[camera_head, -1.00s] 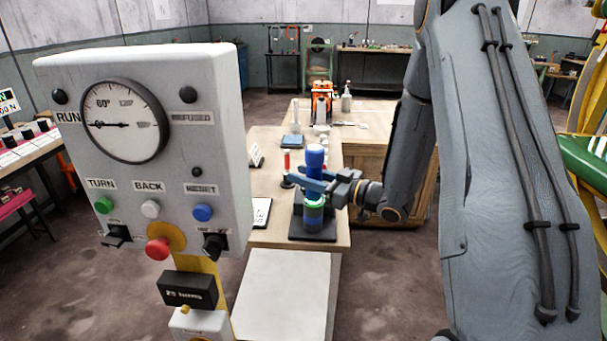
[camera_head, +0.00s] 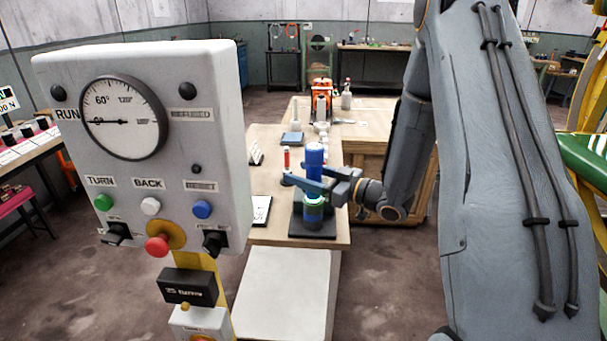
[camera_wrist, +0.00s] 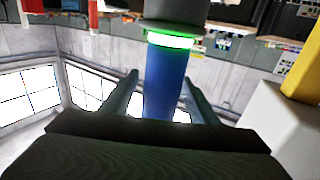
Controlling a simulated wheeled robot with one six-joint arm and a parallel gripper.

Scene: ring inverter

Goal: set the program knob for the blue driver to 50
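The blue driver (camera_head: 314,156) stands upright on a dark base plate on the wooden bench, with a green ring low on its body. It also shows in the wrist view (camera_wrist: 166,78), with a lit green ring. My gripper (camera_head: 312,180) reaches in from the right at the driver's middle. In the wrist view, its two fingers (camera_wrist: 161,80) stand on either side of the blue body, with visible gaps. The control box at left carries a black knob (camera_head: 116,233) and another black knob (camera_head: 214,242). Their small labels are unreadable, so I cannot tell which, if either, is the program knob.
The control box (camera_head: 210,120) has a round dial (camera_head: 124,117), green, white and blue buttons, and a red mushroom button (camera_head: 157,246). A small black display (camera_head: 187,286) sits below it. A red-topped item (camera_head: 287,160) stands close left of the driver.

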